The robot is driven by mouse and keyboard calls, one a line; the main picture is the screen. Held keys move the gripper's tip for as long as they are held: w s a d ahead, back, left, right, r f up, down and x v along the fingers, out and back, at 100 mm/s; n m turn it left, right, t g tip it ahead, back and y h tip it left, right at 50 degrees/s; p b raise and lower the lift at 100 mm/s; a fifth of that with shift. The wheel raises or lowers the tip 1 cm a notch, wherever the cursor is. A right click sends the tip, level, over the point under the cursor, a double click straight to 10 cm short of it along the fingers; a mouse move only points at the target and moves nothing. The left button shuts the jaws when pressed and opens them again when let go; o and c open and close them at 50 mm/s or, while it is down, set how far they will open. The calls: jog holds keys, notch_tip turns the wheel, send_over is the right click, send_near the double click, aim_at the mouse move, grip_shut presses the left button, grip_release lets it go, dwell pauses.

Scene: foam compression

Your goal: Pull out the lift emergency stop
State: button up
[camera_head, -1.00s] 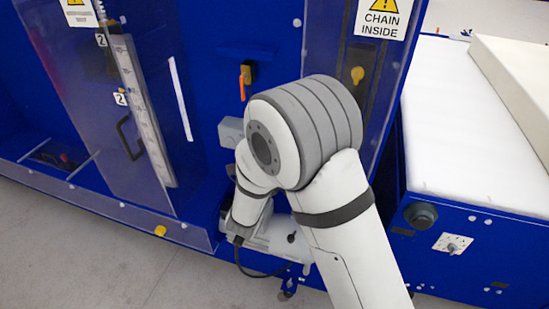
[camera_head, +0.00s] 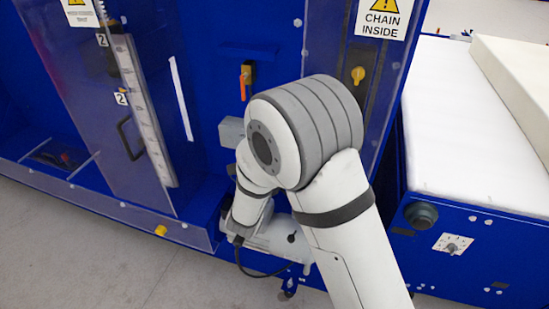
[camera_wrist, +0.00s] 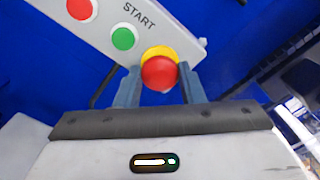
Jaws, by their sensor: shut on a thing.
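In the wrist view, the emergency stop is a red mushroom button (camera_wrist: 160,73) on a yellow base (camera_wrist: 159,52), at the end of a light grey control panel (camera_wrist: 170,27). My gripper (camera_wrist: 161,80) has one finger on each side of the red button and is shut on it. In the head view, my own arm hides the gripper and the button. Part of a grey box (camera_head: 231,131) shows just behind the arm.
The same panel carries a green button (camera_wrist: 123,38) beside the word START and another red button (camera_wrist: 80,8). A blue machine with clear guards surrounds the arm. A white-topped table (camera_head: 465,130) stands at the right, with bare floor (camera_head: 110,262) at the lower left.

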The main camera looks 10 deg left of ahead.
jog(key=shift+s, duration=0.25)
dwell(0.3)
jog(key=o, duration=0.7)
jog(key=shift+s, duration=0.1)
jog(key=shift+c, duration=0.2)
jog(key=o, duration=1.4)
jog(key=shift+c, duration=0.2)
jog(key=s, duration=0.7)
jog(key=shift+a, duration=0.3)
